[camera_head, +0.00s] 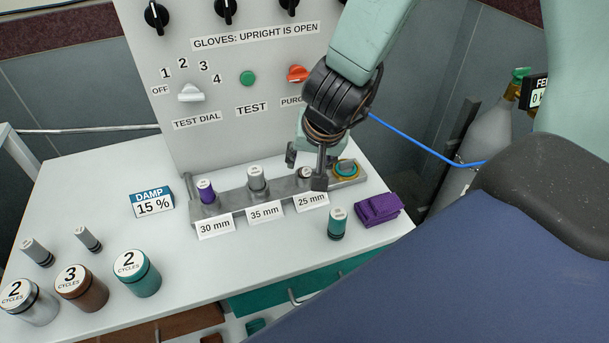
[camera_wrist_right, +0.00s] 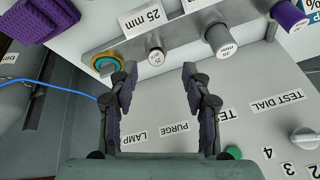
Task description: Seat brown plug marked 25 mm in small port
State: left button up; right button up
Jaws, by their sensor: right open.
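My right gripper (camera_head: 306,168) is open above the right part of the grey rail (camera_head: 235,203), near the 25 mm label (camera_head: 311,200). In the wrist view the open fingers (camera_wrist_right: 159,78) frame a short plug with a pale top (camera_wrist_right: 156,56) at the 25 mm place. That plug looks grey, not brown; in the head view only its top (camera_head: 306,172) shows, between the fingers. A gold-ringed round port (camera_head: 346,170) with a teal centre is at the rail's right end. It also shows in the wrist view (camera_wrist_right: 106,63). My left gripper is not in view.
A purple-banded plug (camera_head: 206,190) and a grey plug (camera_head: 257,178) stand along the rail. A teal plug (camera_head: 338,224) and a purple block (camera_head: 378,209) are in front. A control panel (camera_head: 225,110) rises behind.

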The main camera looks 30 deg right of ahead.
aim_at(307, 168)
jog(key=shift+w+f, duration=0.1)
jog(key=shift+f, duration=0.45)
jog(key=f, duration=0.1)
jog(key=w+d+f+b, duration=0.1)
jog(key=w+f+b, duration=0.1)
jog(key=f, duration=0.1)
jog(key=shift+w+d, duration=0.2)
jog(key=shift+d, duration=0.05)
jog(key=shift+w+f+b, duration=0.15)
jog(key=shift+f+b, duration=0.15)
jog(key=shift+b, duration=0.1)
jog(key=shift+a+r, duration=0.1)
jog(key=shift+c, duration=0.2)
jog(key=c, duration=0.3)
grip_shut()
